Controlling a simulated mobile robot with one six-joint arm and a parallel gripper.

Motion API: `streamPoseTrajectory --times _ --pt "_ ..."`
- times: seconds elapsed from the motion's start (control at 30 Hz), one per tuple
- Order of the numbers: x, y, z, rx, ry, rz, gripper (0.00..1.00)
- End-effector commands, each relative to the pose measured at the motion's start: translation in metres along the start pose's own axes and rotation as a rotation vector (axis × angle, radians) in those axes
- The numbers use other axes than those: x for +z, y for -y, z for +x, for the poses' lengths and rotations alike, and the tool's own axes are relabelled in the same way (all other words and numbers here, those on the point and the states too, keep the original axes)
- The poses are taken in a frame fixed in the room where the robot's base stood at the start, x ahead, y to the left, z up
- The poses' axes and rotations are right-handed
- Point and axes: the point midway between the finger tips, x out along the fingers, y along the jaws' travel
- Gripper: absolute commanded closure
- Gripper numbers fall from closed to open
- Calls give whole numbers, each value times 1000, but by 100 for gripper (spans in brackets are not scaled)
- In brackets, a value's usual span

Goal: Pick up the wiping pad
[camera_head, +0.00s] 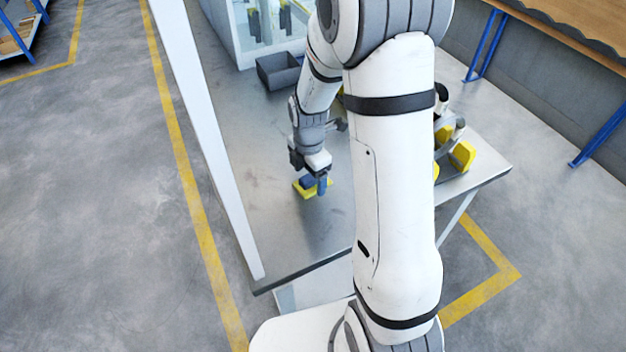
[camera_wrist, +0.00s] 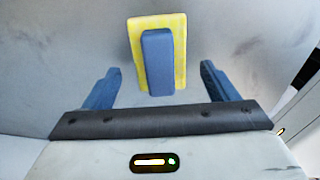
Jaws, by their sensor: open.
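The wiping pad (camera_wrist: 180,28) is a yellow rectangular pad with a raised blue-grey block (camera_wrist: 157,62) on top. In the wrist view it lies ahead of my gripper (camera_wrist: 158,82), whose two blue fingers stand apart with the block lined up between them. The gripper is open and nothing is held. In the head view the pad (camera_head: 299,189) rests on the metal table, with my gripper (camera_head: 319,186) just above or at it, hiding part of it. I cannot tell whether the fingers touch the pad.
The metal table (camera_head: 285,235) is clear around the pad. A dark grey bin (camera_head: 278,71) stands farther back, near a clear-walled enclosure (camera_head: 262,25). Yellow and black items (camera_head: 462,156) stand near the table's right edge. A white post (camera_head: 205,130) runs along the left side.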

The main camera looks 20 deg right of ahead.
Motion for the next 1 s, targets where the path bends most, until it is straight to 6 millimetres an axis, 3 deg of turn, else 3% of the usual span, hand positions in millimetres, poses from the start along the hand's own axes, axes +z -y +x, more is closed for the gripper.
streamPoseTrajectory --times 0.1,0.37,1.0 --pt "0 0 13 -2 -1 1 20" --pt "0 0 15 2 1 0 20" --pt "0 -1 15 2 1 -1 69"
